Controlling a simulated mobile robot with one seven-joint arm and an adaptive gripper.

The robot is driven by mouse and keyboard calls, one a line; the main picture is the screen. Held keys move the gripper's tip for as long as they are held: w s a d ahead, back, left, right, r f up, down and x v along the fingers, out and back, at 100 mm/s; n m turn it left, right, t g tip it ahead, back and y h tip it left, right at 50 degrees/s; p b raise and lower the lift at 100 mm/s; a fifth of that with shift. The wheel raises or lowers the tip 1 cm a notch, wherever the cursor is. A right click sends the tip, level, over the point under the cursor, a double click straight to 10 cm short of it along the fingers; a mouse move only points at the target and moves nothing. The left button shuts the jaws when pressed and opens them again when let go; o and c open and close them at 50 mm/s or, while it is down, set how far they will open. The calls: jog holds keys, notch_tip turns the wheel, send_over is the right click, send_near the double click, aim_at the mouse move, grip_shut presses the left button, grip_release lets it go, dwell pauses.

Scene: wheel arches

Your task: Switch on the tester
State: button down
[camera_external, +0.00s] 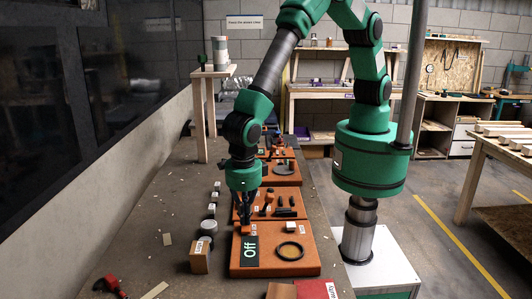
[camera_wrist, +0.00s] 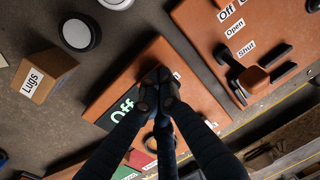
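The tester looks to be the near orange board (camera_external: 305,262) on the bench, with a dark screen reading "Off" (camera_external: 250,251) and a black-rimmed round dial (camera_external: 289,251). A small orange block (camera_external: 246,230) sits at its far left corner. My gripper (camera_external: 244,219) points down just above this block; I cannot tell if it touches. In the wrist view the dark fingers of my gripper (camera_wrist: 158,84) are drawn together over the orange board (camera_wrist: 100,106), beside the "Off" screen (camera_wrist: 122,108). Nothing shows between them. The fingers hide the part of the board below.
A second orange board (camera_wrist: 205,32) with black handles and "Off", "Open" and "Shut" labels lies close by. A box labelled "Lugs" (camera_wrist: 42,75) and a round white-topped pot (camera_wrist: 77,33) stand beside the tester. A red tool (camera_external: 110,286) lies at the near left.

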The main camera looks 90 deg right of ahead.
aim_at(246, 228)
jog(key=shift+s+a+f, duration=0.1)
jog(key=shift+s+f, duration=0.4)
jog(key=shift+f, duration=0.3)
jog(key=shift+r, duration=0.15)
jog(key=shift+w+a+r+p, duration=0.1)
jog(key=shift+w+r+p, duration=0.05)
jog(key=shift+r+p, duration=0.35)
notch_tip(246, 228, up, 14)
jog(key=a+p, duration=0.1)
jog(key=p, duration=0.1)
jog(key=shift+w+a, duration=0.15)
jog(key=shift+w, duration=0.15)
jog(key=shift+r, duration=0.1)
jog(key=shift+a+r+h+p, duration=0.1)
jog(key=shift+a+h+p, duration=0.6)
jog(key=shift+a+p, duration=0.35)
